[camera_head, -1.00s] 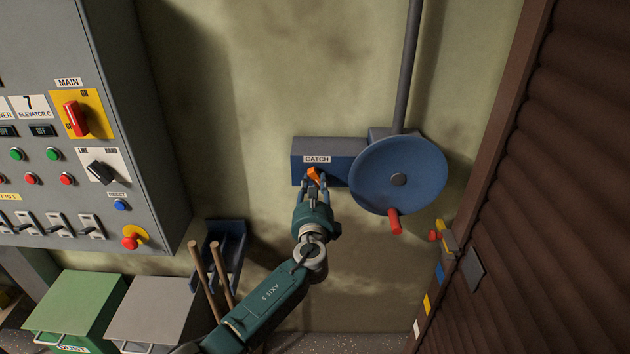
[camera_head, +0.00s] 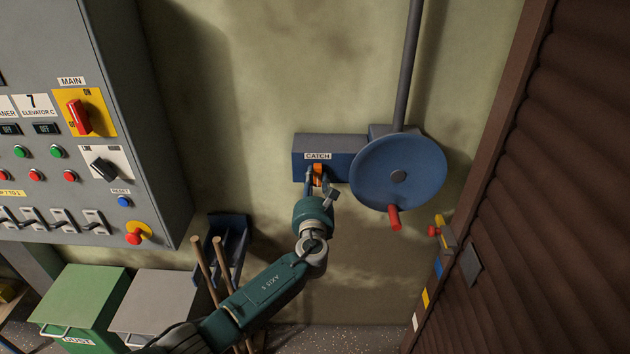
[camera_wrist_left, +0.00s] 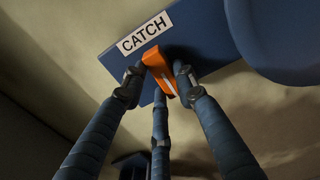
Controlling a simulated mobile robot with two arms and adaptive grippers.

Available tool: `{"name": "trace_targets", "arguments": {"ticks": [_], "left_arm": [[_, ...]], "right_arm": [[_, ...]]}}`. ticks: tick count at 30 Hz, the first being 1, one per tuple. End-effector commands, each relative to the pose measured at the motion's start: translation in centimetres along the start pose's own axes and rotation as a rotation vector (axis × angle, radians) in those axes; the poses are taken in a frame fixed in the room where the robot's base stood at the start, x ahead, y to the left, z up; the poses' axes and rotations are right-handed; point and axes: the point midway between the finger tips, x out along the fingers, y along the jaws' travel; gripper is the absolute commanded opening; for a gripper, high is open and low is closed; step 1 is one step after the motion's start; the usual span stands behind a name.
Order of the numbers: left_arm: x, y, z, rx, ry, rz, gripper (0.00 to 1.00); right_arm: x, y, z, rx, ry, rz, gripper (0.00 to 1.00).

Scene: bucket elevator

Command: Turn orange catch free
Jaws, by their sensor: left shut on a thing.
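The orange catch (camera_head: 318,170) is a small lever on the front of a blue box (camera_head: 335,143), just below a white CATCH label. In the head view it stands close to upright. My left gripper (camera_head: 316,185) reaches it from below, its fingers shut on the catch and partly hiding it. In the left wrist view the orange catch (camera_wrist_left: 160,72) sits between the fingertips (camera_wrist_left: 158,82), slanted in that picture, below the CATCH label (camera_wrist_left: 145,32). My right gripper is not in view.
A blue disc wheel (camera_head: 398,173) with a red handle (camera_head: 394,217) is right of the catch. A grey control panel (camera_head: 150,150) stands at the left, above green and grey bins. Wooden handles (camera_head: 222,265) rise beside my left arm. A brown shutter (camera_head: 560,190) borders the right.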

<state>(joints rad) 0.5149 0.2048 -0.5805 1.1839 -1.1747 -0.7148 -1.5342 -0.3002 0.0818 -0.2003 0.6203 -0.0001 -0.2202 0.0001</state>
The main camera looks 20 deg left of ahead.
Motion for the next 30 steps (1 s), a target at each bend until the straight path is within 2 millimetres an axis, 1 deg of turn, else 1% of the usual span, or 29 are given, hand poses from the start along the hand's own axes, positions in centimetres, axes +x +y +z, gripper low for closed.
{"name": "trace_targets", "arguments": {"ticks": [1, 11, 12, 14, 15, 25, 29, 30], "left_arm": [[-0.1, 0.0, -0.3, 0.006, 0.004, -0.001, 0.02], [-0.1, 0.0, -0.3, 0.009, 0.004, -0.001, 0.02], [-0.1, 0.0, -0.3, 0.009, 0.004, -0.001, 0.34], [-0.1, 0.0, -0.3, 0.009, 0.004, -0.001, 0.46], [-0.1, 0.0, -0.3, 0.008, 0.003, -0.001, 0.48], [-0.3, 0.0, -0.1, 0.006, 0.001, 0.000, 0.48], [-1.6, 0.0, -0.2, 0.005, 0.002, -0.001, 0.48], [-2.2, 0.0, -0.2, 0.006, 0.002, -0.002, 0.48]], "right_arm": [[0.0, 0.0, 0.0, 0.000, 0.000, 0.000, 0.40], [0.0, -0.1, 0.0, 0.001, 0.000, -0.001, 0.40], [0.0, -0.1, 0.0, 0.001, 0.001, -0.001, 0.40], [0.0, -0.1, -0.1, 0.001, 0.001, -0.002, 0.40], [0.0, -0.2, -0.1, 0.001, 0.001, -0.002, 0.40], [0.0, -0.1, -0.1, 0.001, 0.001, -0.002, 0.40], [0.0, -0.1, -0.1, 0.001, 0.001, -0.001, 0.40], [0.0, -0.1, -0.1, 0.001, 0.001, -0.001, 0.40]]}}
